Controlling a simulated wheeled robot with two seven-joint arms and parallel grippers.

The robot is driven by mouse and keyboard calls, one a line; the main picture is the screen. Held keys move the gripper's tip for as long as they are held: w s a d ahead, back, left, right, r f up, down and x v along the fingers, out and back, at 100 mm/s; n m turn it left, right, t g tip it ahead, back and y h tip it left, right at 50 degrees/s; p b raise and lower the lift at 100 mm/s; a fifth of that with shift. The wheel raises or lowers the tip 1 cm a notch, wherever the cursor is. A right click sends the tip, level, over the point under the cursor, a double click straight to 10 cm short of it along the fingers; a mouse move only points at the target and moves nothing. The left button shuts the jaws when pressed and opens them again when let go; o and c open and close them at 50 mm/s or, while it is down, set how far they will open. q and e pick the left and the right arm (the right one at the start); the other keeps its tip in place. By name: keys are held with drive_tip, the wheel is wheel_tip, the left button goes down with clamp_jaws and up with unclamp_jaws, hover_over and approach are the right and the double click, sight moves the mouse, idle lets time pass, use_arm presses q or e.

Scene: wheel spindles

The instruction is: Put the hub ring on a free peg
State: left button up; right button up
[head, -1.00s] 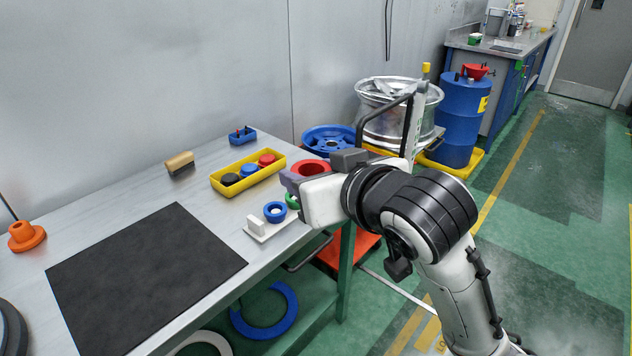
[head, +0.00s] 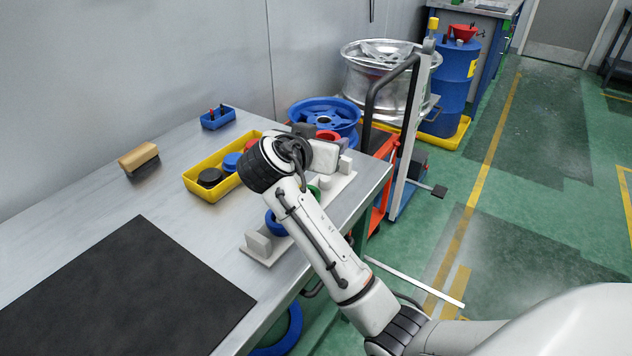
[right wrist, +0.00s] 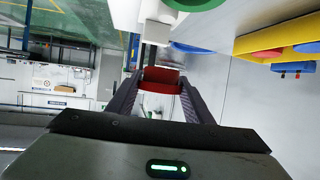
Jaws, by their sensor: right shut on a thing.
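The red hub ring (head: 327,135) is held in my right gripper (head: 316,138), which is partly hidden by its own wrist in the head view. In the right wrist view the ring (right wrist: 160,79) sits between the fingertips of the gripper (right wrist: 160,88). The white peg stand (head: 258,250) lies along the table's right side, partly behind my arm. A blue ring (head: 272,224) and a green ring (head: 314,192) are on it. A bare white peg (head: 325,182) stands near its far end, close to my gripper. The ring appears above the stand, apart from the peg. My left gripper is out of view.
A yellow tray (head: 206,198) with black and blue round parts stands left of my wrist. A wood-handled brush (head: 138,158), a small blue holder (head: 218,118) and a black mat (head: 110,290) are on the table. A trolley (head: 408,130) stands beyond the table's right edge.

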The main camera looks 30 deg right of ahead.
sight(325, 178)
drive_tip(key=f, duration=0.3)
drive_tip(key=shift+s+f, duration=0.25)
drive_tip(key=shift+f, duration=0.1)
wheel_tip(325, 178, down, 5)
drive_tip(key=shift+f+b, duration=0.1)
drive_tip(key=shift+b, duration=0.2)
drive_tip(key=shift+f, duration=0.15)
drive_tip(key=o, duration=1)
